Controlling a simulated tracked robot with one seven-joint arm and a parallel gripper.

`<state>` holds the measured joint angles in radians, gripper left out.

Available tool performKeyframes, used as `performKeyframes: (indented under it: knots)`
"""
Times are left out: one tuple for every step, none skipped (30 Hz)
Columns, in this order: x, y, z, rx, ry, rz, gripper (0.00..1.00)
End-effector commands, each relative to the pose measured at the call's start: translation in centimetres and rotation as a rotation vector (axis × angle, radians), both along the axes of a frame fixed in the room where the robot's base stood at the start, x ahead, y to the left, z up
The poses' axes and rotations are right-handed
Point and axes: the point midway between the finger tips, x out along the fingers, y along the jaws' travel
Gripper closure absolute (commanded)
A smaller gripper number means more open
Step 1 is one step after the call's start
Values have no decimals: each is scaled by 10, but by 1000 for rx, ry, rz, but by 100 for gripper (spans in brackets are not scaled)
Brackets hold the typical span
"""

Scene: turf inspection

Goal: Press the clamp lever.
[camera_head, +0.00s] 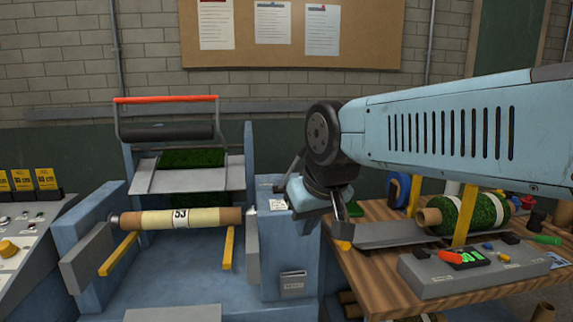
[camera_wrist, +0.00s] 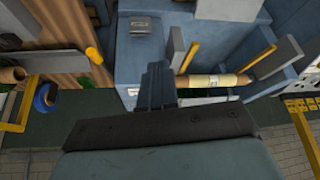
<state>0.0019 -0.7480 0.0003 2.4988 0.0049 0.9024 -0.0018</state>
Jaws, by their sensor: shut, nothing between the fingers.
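A slanted dark grey lever (camera_head: 291,164) rises at the top of the blue cabinet (camera_head: 290,248), close to the left of my wrist; it looks like the clamp lever, but I cannot be sure. My arm hides part of the area behind it. My gripper (camera_head: 341,210) points down over the right side of the cabinet, by the bench edge. In the wrist view its dark fingers (camera_wrist: 157,70) are together and empty, in front of the cabinet (camera_wrist: 140,50). I cannot tell whether they touch anything.
A grey bar with a yellow knob (camera_head: 343,245) lies on the wooden bench, just below my gripper. A turf roll (camera_head: 485,213) and a grey control box (camera_head: 465,275) stand further right. Left are a wrapped roll (camera_head: 190,218) and a red-topped bar (camera_head: 165,99).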

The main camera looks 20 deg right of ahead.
Motion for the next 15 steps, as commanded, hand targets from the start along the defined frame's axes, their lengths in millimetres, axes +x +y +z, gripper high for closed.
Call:
performKeyframes:
  knots:
    - [1,1,-1,8,8,-4,100]
    - [2,1,-2,15,15,-7,100]
    - [3,2,-4,28,29,-11,100]
    - [4,3,-6,42,43,-16,100]
    - [5,3,-8,56,57,-22,100]
    - [7,5,-11,81,78,-30,100]
    - [9,7,-13,103,96,-37,100]
    - [11,9,-15,127,115,-47,100]
    - [14,13,-19,160,142,-55,100]
    - [17,15,-21,187,161,-65,100]
    - [19,17,-24,214,180,-72,100]
    - [23,20,-27,252,204,-83,100]
    - [26,23,-28,281,219,-90,100]
    - [29,25,-30,310,236,-98,100]
    - [33,28,-32,350,255,-109,100]
